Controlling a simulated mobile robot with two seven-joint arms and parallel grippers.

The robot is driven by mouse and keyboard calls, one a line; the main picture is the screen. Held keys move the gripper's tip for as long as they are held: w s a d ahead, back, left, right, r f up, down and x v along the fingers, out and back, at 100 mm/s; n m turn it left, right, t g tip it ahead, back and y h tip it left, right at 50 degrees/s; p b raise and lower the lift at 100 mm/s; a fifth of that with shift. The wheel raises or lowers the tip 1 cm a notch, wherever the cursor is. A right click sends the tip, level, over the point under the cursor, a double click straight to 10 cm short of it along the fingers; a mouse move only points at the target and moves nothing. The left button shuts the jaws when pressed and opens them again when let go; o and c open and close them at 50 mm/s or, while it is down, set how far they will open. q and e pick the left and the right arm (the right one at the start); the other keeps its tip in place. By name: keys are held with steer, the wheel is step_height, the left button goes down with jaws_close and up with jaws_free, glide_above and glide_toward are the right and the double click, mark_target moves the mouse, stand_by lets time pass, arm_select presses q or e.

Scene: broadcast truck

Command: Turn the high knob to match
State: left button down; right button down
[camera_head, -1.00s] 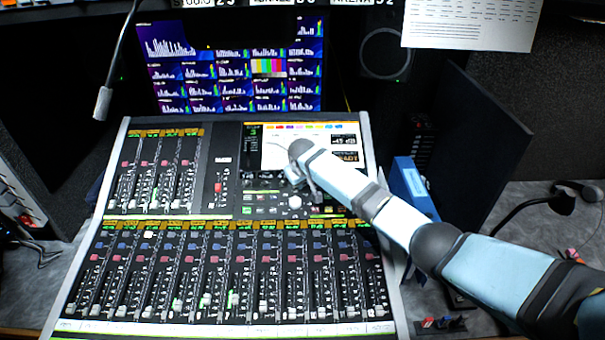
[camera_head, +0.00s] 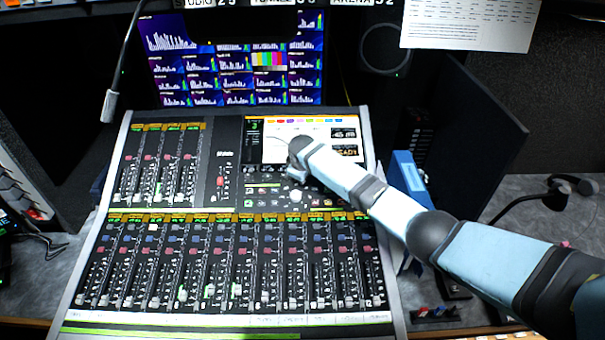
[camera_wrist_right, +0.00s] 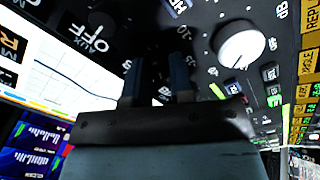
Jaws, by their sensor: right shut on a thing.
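The mixing console (camera_head: 228,165) fills the middle of the head view. Its small screen (camera_head: 280,148) shows a curve, with a readout and an orange word at its right. My right arm comes in from the right. Its gripper is over the row of knobs just below the screen, mostly hidden by my wrist. In the right wrist view my right gripper (camera_wrist_right: 160,85) has its two blue fingers down at the panel, shut on a dark knob that is hard to make out between them. A white knob (camera_wrist_right: 240,45) stands apart to the right, near a dB scale. My left gripper is not in view.
A monitor with level meters (camera_head: 235,60) stands behind the console. A gooseneck microphone (camera_head: 110,105) hangs at the left. Rows of faders (camera_head: 220,265) lie in front.

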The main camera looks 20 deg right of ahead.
steer(key=c, duration=1)
jaws_free()
steer(key=v, duration=1.4)
steer(key=shift+w+f, duration=0.1)
